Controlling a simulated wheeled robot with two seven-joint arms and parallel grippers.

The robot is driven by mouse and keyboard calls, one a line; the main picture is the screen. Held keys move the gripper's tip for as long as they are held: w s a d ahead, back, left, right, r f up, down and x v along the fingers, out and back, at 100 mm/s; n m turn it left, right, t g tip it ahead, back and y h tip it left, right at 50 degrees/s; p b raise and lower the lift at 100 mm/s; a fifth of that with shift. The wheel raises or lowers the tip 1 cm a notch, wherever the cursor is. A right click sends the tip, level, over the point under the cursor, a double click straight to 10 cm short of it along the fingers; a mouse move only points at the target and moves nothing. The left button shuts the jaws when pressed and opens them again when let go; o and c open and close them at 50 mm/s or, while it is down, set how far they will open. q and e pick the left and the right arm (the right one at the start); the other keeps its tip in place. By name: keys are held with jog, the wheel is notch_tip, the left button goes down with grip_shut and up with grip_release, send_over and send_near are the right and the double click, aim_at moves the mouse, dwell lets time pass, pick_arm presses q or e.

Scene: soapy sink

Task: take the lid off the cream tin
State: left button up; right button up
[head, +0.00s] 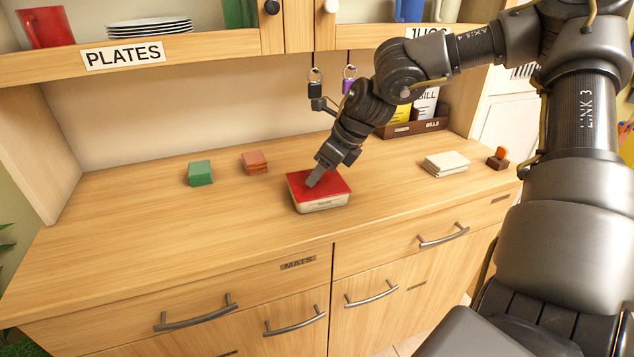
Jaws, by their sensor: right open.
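The cream tin (322,205) stands on the wooden counter near its middle, with its red lid (328,188) on top. My right gripper (313,182) reaches down from the upper right, its fingertips over the lid's left-centre part. It is open, but the fingers overlap in this view. I cannot tell whether the fingertips touch the lid. The gripper hides part of the lid's back edge. My left gripper is not in view.
Green blocks (200,173) and orange blocks (255,162) lie to the left of the tin. A cream stack (446,163) and a brown stamp-like object (498,159) lie to the right. A bills box (415,127) stands behind. The counter's front left is clear.

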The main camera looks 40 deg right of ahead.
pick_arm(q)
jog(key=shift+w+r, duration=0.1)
pick_arm(e)
jog(key=shift+c, duration=0.2)
grip_shut()
